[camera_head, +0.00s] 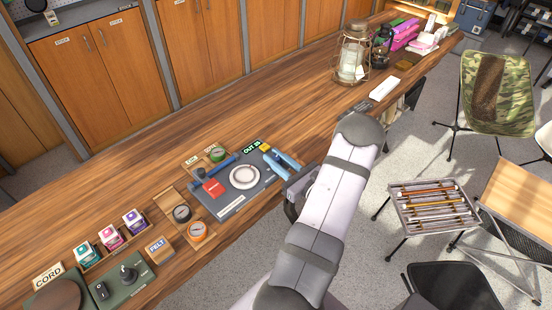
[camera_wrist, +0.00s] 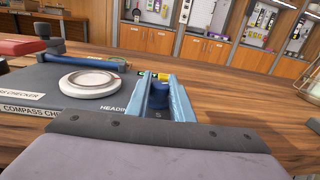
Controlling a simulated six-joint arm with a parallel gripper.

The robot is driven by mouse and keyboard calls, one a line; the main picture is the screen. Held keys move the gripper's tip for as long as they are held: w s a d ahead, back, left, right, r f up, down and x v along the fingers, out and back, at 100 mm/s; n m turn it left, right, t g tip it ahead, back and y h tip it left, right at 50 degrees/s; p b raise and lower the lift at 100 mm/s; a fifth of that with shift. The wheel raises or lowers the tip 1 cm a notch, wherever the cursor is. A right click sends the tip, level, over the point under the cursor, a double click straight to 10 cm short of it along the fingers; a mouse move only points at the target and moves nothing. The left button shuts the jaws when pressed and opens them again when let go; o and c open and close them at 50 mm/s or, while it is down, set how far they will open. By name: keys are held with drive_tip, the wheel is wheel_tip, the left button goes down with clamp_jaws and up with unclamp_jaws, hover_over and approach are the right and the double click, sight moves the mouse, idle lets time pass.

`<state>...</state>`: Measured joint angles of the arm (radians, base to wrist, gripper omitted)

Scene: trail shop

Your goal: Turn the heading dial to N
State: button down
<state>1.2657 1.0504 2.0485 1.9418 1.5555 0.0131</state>
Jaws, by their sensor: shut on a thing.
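The heading dial (camera_wrist: 158,97) is a dark blue knob on the grey compass checker (camera_wrist: 45,92), partly hidden by my fingers. My gripper (camera_wrist: 160,84) has its two light blue fingers either side of the dial, shut on it. The mark the dial points to cannot be read. In the head view my gripper (camera_head: 280,160) reaches the right end of the compass checker (camera_head: 233,207), and the dial is hard to make out between the fingers. A round pale ring (camera_head: 244,176) lies on the checker's top. A small green-lit display (camera_head: 252,149) stands at its back edge.
A red block (camera_head: 213,187) and a blue bar (camera_head: 222,166) sit on the checker's left part. A lantern (camera_head: 352,55) stands farther along the wooden counter, with bare wood between.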

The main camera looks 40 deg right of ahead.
drive_tip(key=shift+n+y+b, duration=0.3)
drive_tip(key=shift+y, duration=0.1)
drive_tip(key=n+y+b, duration=0.1)
drive_tip(key=y, duration=0.1)
drive_tip(key=n+y+b, duration=0.1)
drive_tip(key=y, duration=0.1)
drive_tip(key=n+g+y+b, duration=0.1)
drive_tip(key=n+y, duration=0.1)
drive_tip(key=shift+f+y+b, duration=0.25)
drive_tip(key=shift+y+b, duration=0.05)
drive_tip(key=shift+b, duration=0.1)
drive_tip(key=shift+r+n+g+y+b, duration=0.2)
drive_tip(key=shift+n+g+y+b, duration=0.7)
drive_tip(key=shift+n+y+b, duration=0.6)
drive_tip(key=shift+y+p, duration=0.3)
drive_tip(key=shift+p, duration=0.05)
drive_tip(key=shift+r, duration=0.1)
drive_tip(key=c, duration=1.6)
unclamp_jaws()
drive_tip(key=shift+o, duration=0.2)
drive_tip(key=shift+b+v, duration=0.8)
drive_tip(key=shift+v, duration=2.9)
